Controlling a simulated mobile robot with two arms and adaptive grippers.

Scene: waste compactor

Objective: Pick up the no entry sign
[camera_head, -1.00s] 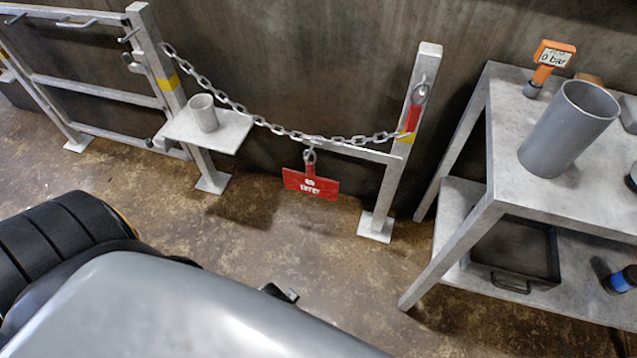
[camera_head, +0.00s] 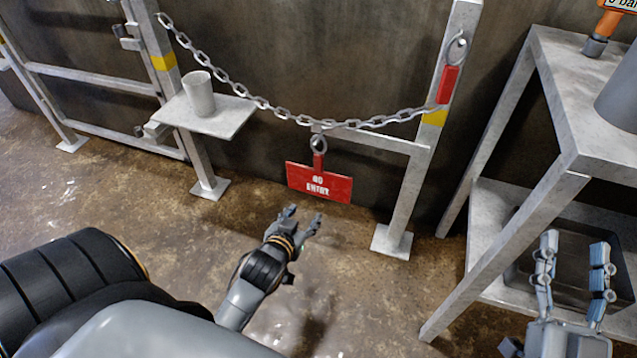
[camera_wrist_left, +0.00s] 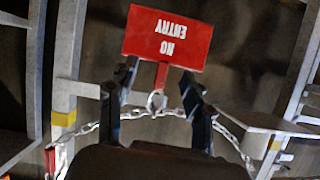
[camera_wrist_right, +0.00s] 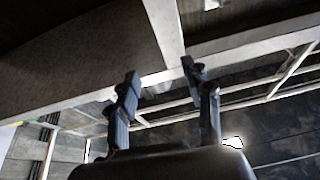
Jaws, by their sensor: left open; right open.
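The red no entry sign (camera_head: 319,184) hangs by a ring from the chain (camera_head: 268,105) between two metal posts. It also shows upside down in the left wrist view (camera_wrist_left: 167,38), beyond my left fingers. My left gripper (camera_head: 303,216) is open and empty, a little below and in front of the sign, apart from it in the head view. My right gripper (camera_head: 573,250) is open and empty at the right, in front of the metal table's lower part. In the right wrist view, metal beams show beyond its open fingers (camera_wrist_right: 160,80).
A small shelf (camera_head: 232,116) with a grey cup (camera_head: 199,93) sits on the left post. The metal table (camera_head: 590,110) stands at the right, its leg between my two grippers. A red clip (camera_head: 448,85) holds the chain on the right post. The floor before the sign is clear.

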